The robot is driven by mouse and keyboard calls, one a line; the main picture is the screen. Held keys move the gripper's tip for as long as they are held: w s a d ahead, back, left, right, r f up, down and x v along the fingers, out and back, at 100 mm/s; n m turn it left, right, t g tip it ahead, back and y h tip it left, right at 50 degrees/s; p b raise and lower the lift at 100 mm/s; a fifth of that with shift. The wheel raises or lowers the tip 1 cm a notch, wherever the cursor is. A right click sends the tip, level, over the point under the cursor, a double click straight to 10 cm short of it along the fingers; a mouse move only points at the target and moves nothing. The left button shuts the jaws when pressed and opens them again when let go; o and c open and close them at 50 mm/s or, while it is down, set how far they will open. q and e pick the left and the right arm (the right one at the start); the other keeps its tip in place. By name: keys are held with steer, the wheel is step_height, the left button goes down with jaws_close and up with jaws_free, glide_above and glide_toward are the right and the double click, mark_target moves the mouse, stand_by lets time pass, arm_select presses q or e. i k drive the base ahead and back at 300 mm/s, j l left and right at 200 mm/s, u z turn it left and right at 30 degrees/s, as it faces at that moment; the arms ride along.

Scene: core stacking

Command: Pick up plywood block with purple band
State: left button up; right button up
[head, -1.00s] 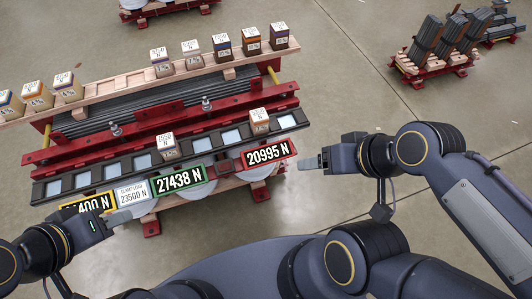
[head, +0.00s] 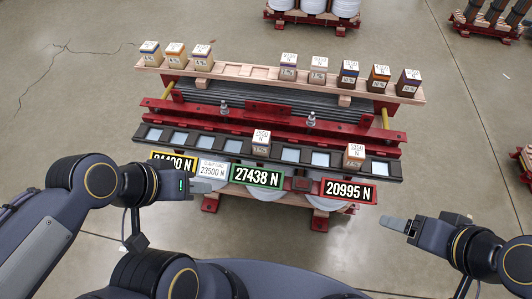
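A pale wood block with a purple band (head: 288,67) stands upright on the pale wooden rack (head: 245,70) at the back, right of the rack's empty middle stretch. A block near the rack's left end (head: 202,57) also has a purplish band, less clear at this size. My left gripper (head: 208,180) is at the front left, beside the number signs and well short of the rack. My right gripper (head: 394,223) is over the floor at the front right, apart from every block.
Other banded blocks, such as a dark one (head: 409,82), stand on the rack. Two blocks (head: 261,142) (head: 355,156) sit on the dark slotted bar (head: 222,150). Red beams with upright bolts (head: 311,120) and number signs (head: 257,176) lie between my grippers and the rack.

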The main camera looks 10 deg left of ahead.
mark_target(288, 64)
steer(key=i+l, duration=0.2)
steer(key=i+l+u, duration=0.15)
steer(key=l, duration=0.25)
steer(key=i+l, duration=0.15)
steer(key=l, duration=0.15)
steer(key=i+l+u, duration=0.1)
steer(key=l, duration=0.25)
steer(key=i+l+u, duration=0.1)
steer(key=i+l, duration=0.15)
steer(key=l, duration=0.1)
